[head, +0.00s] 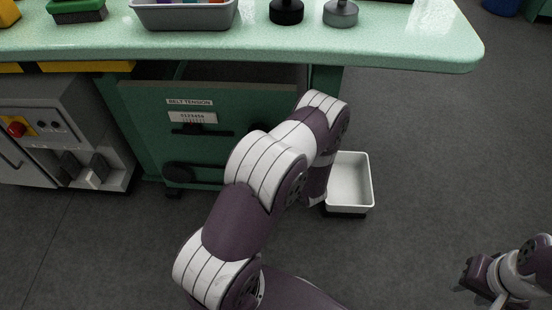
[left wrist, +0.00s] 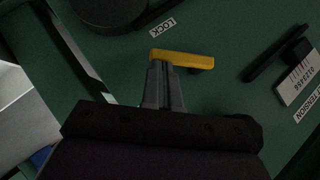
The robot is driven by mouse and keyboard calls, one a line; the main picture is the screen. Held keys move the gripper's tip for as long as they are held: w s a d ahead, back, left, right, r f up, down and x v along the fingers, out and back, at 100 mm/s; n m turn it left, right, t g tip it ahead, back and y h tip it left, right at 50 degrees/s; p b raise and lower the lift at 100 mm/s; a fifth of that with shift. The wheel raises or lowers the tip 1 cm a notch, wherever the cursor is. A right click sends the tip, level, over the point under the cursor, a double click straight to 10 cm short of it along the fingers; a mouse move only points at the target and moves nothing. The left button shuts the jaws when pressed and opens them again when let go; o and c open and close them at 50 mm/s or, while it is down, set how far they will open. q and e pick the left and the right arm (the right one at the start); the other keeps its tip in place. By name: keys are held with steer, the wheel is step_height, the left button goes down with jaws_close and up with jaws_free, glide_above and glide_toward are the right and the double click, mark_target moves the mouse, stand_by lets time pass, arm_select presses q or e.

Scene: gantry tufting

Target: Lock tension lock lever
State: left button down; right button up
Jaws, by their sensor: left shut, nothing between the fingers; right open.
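The yellow tension lock lever (left wrist: 184,59) shows in the left wrist view on the green panel (left wrist: 230,110), lying crosswise below a white LOCK label (left wrist: 163,28). My left gripper (left wrist: 159,68) is shut and empty, its fingertips at the left part of the lever. I cannot tell whether they touch it. In the head view my left arm covers the lever and the left gripper. The BELT TENSION panel (head: 150,130) shows left of that arm. My right gripper (head: 472,284) is open and empty at the lower right, far from the panel.
A pale green tabletop (head: 420,50) overhangs the panel. A white bin (head: 350,182) stands right of my left arm. A grey machine with a red button (head: 16,129) stands at the left. Floor at right is clear.

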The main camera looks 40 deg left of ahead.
arm_select(q)
steer(key=f+m+y+b, duration=0.1)
steer(key=y, duration=0.1)
steer(key=s+a+f+m+y+b, duration=0.1)
steer(key=f+m+y+b, duration=0.1)
steer(key=a+f+m+y+b, duration=0.1)
steer(key=b, duration=0.1)
steer(key=shift+s+a+f+y, duration=0.2)
steer(key=shift+s+y, duration=0.05)
steer(key=shift+y, duration=0.15)
arm_select(e)
step_height(320, 180, down, 5)
steer(key=shift+r, duration=0.1)
arm_select(q)
steer(key=shift+s+a+f, duration=0.1)
stand_by(0.4)
